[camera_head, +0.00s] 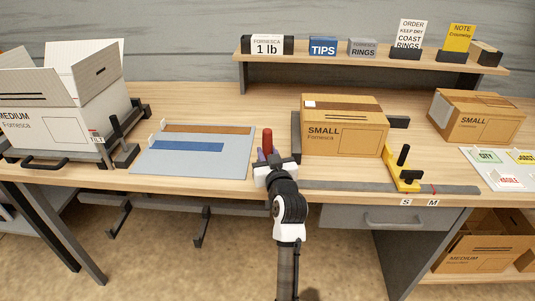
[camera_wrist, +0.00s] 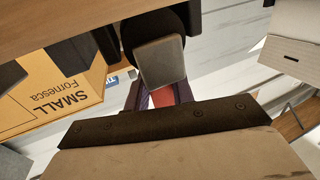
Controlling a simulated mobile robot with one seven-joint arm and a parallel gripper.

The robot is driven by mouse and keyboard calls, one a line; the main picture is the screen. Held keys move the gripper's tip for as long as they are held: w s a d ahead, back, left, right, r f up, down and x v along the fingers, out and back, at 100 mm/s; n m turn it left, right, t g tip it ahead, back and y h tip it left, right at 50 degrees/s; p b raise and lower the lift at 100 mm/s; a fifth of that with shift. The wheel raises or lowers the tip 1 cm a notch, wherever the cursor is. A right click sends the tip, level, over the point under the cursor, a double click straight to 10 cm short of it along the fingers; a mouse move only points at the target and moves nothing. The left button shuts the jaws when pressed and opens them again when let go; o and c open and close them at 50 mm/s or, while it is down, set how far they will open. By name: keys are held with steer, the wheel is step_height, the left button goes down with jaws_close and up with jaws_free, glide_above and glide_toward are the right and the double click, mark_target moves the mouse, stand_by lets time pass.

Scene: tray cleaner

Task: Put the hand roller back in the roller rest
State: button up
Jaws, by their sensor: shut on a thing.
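My gripper (camera_head: 266,160) is at the table's front edge, between the blue-grey mat and the closed small box. It is shut on the hand roller, whose red handle (camera_head: 267,140) stands up at the fingers. In the wrist view a red part (camera_wrist: 163,97) shows between purple-dark finger parts, behind a grey square-faced block (camera_wrist: 160,62) that I cannot identify for certain. The roller's working end is not clearly visible. I cannot pick out the roller rest with certainty in either view.
The small box (camera_head: 343,139) stands right of my gripper, with a yellow stop (camera_head: 402,169) on a metal rail beyond it. The blue-grey mat (camera_head: 194,165) lies left. An open medium box (camera_head: 60,127) stands far left. A sign shelf (camera_head: 370,57) is behind.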

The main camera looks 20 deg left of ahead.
steer(key=o, duration=1.1)
